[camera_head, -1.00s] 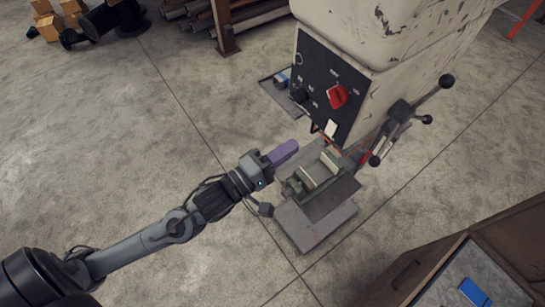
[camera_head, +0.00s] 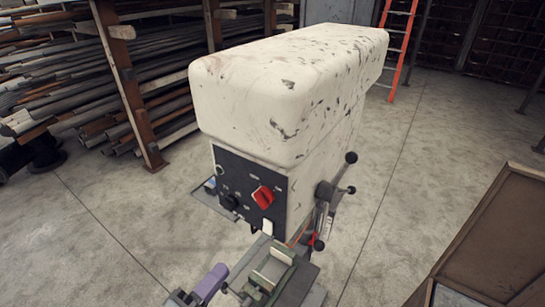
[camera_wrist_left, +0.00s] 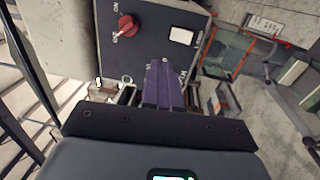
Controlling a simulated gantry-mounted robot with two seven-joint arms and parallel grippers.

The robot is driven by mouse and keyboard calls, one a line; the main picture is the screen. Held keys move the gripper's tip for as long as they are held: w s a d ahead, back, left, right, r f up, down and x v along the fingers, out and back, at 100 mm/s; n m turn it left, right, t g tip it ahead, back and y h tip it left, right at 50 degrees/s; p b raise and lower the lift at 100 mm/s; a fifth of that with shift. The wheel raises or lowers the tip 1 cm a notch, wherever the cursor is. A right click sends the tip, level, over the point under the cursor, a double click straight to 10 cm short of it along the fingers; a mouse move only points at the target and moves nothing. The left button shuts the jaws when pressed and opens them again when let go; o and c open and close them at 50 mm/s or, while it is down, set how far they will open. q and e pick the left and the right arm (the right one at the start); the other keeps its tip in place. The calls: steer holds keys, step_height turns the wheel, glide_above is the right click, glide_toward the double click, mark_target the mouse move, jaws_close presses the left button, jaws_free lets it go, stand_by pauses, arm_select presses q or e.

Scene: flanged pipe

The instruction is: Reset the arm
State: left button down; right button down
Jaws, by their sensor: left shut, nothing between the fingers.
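My left gripper (camera_head: 211,281) shows its purple fingers at the bottom edge of the head view, beside the green vise (camera_head: 268,268) of the machine. The fingers are closed together with nothing between them. In the left wrist view the purple fingers (camera_wrist_left: 162,84) point at the machine's dark control panel (camera_wrist_left: 160,35), with its red knob (camera_wrist_left: 126,25) to their upper left. I cannot tell whether they touch anything there. Most of my left arm is below the head view. My right gripper is in neither view.
The large off-white machine (camera_head: 290,95) with a lever handle (camera_head: 330,195) fills the middle. A pipe rack (camera_head: 130,85) stands behind on the left. An orange ladder (camera_head: 398,45) is at the back. A wooden cabinet (camera_head: 500,240) is at the right. Open floor lies left of the machine.

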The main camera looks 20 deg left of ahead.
arm_select(q)
steer(key=s+a+f+m+g+y+p, duration=0.3)
steer(key=s+f+m+g+y+p, duration=0.2)
steer(key=s+f+m+g, duration=0.9)
steer(key=shift+s+f+m+g+y, duration=0.4)
steer(key=shift+f+m, duration=0.5)
steer(key=shift+f, duration=0.75)
steer(key=shift+w, duration=0.1)
